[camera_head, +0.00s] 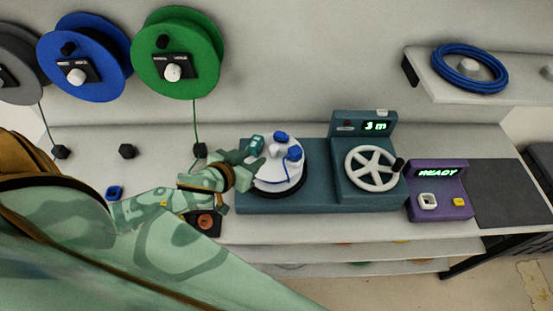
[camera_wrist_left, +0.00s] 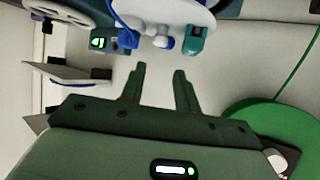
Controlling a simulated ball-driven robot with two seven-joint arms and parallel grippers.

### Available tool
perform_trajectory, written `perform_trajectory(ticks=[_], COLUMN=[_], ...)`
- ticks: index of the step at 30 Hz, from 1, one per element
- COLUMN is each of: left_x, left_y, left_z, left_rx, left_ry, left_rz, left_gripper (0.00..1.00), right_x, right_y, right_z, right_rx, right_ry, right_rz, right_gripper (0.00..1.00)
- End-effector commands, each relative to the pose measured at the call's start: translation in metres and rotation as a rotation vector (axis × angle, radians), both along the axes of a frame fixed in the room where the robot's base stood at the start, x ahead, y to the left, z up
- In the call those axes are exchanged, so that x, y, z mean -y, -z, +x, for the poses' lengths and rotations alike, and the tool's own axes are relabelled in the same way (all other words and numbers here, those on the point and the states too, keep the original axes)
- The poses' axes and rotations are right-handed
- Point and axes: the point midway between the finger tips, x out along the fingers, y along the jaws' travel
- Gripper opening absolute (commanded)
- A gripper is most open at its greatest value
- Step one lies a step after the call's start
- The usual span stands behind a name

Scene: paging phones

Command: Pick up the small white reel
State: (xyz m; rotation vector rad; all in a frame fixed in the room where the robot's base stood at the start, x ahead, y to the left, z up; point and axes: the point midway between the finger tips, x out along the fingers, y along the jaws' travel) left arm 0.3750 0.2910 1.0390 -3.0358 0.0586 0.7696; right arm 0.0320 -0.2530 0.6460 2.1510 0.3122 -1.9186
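The small white reel (camera_head: 277,174) sits on the left part of the teal winding machine (camera_head: 330,197), with blue line on it. It carries blue pieces (camera_head: 293,153) and a teal piece (camera_head: 256,145) on its top. My left gripper (camera_head: 254,166) is at the reel's left side and hides part of it. In the left wrist view the gripper (camera_wrist_left: 160,70) has its two fingers apart with nothing between them. The white reel (camera_wrist_left: 180,14) shows at the top of that view, beyond the fingertips. My right gripper is not in view.
The machine has a white handwheel (camera_head: 371,168) and a display reading "3 m". A purple box (camera_head: 440,205) reading "READY" stands right of it. Green (camera_head: 190,30) and blue (camera_head: 112,52) spools hang on the wall. A blue coil (camera_head: 470,82) lies on the shelf.

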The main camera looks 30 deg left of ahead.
Motion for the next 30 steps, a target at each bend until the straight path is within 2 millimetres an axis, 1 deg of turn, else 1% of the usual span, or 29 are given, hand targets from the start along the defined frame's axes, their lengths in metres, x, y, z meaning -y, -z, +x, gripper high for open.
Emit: perform_trajectory(ticks=[1, 3, 6, 9, 13, 18, 21, 24, 30], left_x=[0.000, 0.001, 0.002, 0.002, 0.002, 0.004, 0.005, 0.005, 0.006], left_y=[0.007, 0.015, 0.025, 0.030, 0.035, 0.054, 0.060, 0.062, 0.062], left_z=[0.014, 0.028, 0.045, 0.054, 0.062, 0.083, 0.095, 0.101, 0.101], left_rx=[0.004, 0.003, 0.003, 0.001, 0.001, 0.002, 0.002, 0.001, 0.000], left_ry=[-0.001, 0.000, 0.000, 0.000, 0.000, 0.001, 0.001, 0.000, 0.001], left_rz=[0.003, 0.001, 0.000, 0.001, 0.001, 0.003, 0.002, 0.001, 0.000], left_gripper=[0.32, 0.32, 0.32, 0.32, 0.32, 0.32, 0.32, 0.32, 0.32], right_x=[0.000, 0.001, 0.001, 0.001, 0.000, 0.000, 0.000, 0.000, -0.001], right_y=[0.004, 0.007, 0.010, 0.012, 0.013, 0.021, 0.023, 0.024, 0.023], right_z=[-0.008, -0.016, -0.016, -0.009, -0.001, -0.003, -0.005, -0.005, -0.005], right_rx=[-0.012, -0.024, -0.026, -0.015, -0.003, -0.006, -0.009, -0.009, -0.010], right_ry=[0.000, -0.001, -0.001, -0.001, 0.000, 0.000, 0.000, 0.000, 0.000], right_rz=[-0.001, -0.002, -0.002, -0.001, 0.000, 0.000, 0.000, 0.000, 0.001], right_gripper=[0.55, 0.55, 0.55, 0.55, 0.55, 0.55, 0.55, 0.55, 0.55])
